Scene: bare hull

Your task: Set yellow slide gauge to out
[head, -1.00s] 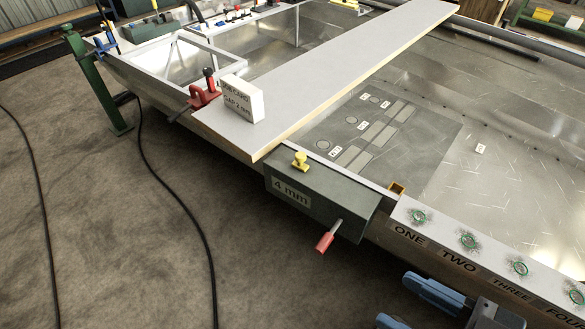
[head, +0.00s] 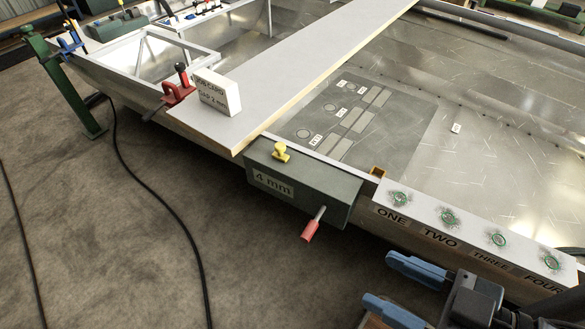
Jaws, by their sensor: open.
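The yellow slide gauge (head: 281,151) is a small yellow knob on top of a dark green box (head: 335,198) fixed to the hull's near edge. The box carries a "4 mm" label and a lever with a red grip (head: 310,231) sticking out of its front. I cannot tell the knob's slide position from any marking. My gripper (head: 395,285) is at the lower right, with two blue fingers apart and nothing between them. It is to the right of the box and lever, clear of both.
A white plank (head: 290,75) lies across the hull with a job card block (head: 218,94) reading "GAP 2 mm" and a red clamp (head: 177,90). A white strip labelled ONE to FOUR (head: 470,232) runs along the edge behind my gripper. Floor space in front is open, with black cables.

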